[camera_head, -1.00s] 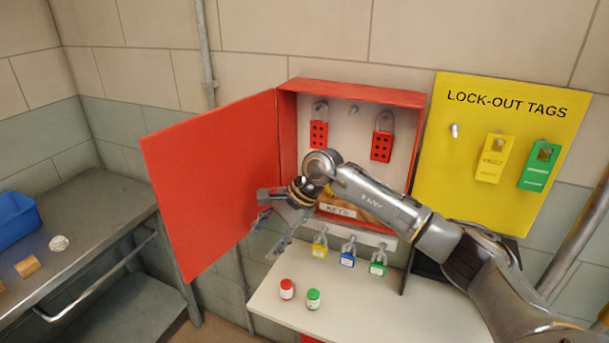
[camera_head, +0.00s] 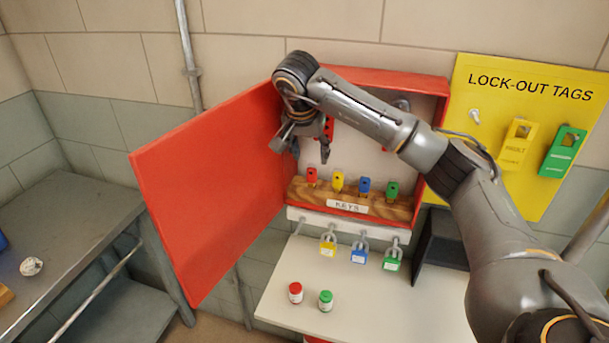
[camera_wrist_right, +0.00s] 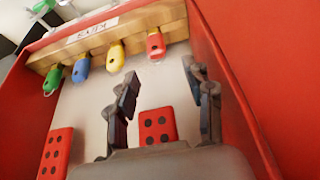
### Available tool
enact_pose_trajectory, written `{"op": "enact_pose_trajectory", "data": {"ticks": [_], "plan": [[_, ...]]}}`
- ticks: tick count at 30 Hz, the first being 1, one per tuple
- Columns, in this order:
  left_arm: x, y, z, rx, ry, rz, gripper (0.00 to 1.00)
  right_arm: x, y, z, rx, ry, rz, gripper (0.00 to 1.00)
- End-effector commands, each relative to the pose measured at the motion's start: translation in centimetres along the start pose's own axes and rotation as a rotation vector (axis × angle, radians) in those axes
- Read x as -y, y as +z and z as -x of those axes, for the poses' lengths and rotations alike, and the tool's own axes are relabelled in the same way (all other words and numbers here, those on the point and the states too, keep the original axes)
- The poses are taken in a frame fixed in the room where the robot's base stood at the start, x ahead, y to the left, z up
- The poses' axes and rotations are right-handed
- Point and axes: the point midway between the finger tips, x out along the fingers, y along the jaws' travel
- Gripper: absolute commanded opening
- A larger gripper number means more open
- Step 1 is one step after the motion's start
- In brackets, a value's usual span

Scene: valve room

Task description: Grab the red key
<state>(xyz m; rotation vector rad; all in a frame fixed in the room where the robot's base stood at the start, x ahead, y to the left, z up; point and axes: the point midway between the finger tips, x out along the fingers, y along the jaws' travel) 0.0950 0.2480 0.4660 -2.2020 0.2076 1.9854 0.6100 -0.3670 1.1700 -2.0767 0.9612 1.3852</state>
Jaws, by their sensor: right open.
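The red key (camera_head: 311,175) stands at the left end of the wooden key rack (camera_head: 375,207) inside the open red cabinet. In the right wrist view the red key (camera_wrist_right: 155,44) shows beyond the fingertips, with the picture flipped. My right gripper (camera_head: 308,152) is open and empty, pointing down a little above the red key and apart from it. Its two fingers (camera_wrist_right: 162,80) also show in the right wrist view, spread to either side of the red key's line. My left gripper is out of view.
Yellow (camera_head: 337,181), blue (camera_head: 364,185) and green (camera_head: 392,189) keys stand right of the red one. The cabinet door (camera_head: 215,195) is open to the left. Padlocks (camera_head: 359,249) hang below. Red lockout hasps (camera_wrist_right: 157,126) hang behind my fingers.

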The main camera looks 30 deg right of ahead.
Motion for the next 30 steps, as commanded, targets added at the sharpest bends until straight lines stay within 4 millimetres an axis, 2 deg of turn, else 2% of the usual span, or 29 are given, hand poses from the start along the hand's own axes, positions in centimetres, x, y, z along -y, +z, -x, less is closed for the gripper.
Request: {"op": "enact_pose_trajectory", "data": {"ticks": [3, 8, 12, 15, 22, 23, 29, 30], "plan": [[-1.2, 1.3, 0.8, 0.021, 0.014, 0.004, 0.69, -0.1, 0.1, -1.2, 0.004, 0.002, 0.000, 0.52], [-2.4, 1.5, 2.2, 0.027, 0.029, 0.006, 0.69, -0.1, 0.2, -3.1, 0.006, 0.003, 0.000, 0.52], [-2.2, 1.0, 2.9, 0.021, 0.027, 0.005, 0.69, -0.1, 0.4, -5.3, 0.005, 0.000, 0.000, 0.52], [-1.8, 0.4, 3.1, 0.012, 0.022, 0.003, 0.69, -0.1, 0.4, -6.2, 0.003, -0.001, 0.000, 0.52], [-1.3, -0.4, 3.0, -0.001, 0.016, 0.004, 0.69, 0.0, 0.4, -6.5, 0.002, -0.003, 0.000, 0.52], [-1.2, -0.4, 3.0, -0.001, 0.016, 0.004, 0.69, 0.0, 0.4, -6.5, 0.002, -0.003, 0.000, 0.50], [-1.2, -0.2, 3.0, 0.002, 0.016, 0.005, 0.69, 0.0, 0.4, -6.4, 0.002, -0.003, 0.000, 0.09], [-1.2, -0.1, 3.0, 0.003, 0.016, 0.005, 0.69, 0.0, 0.4, -6.4, 0.002, -0.003, 0.000, 0.07]]}}
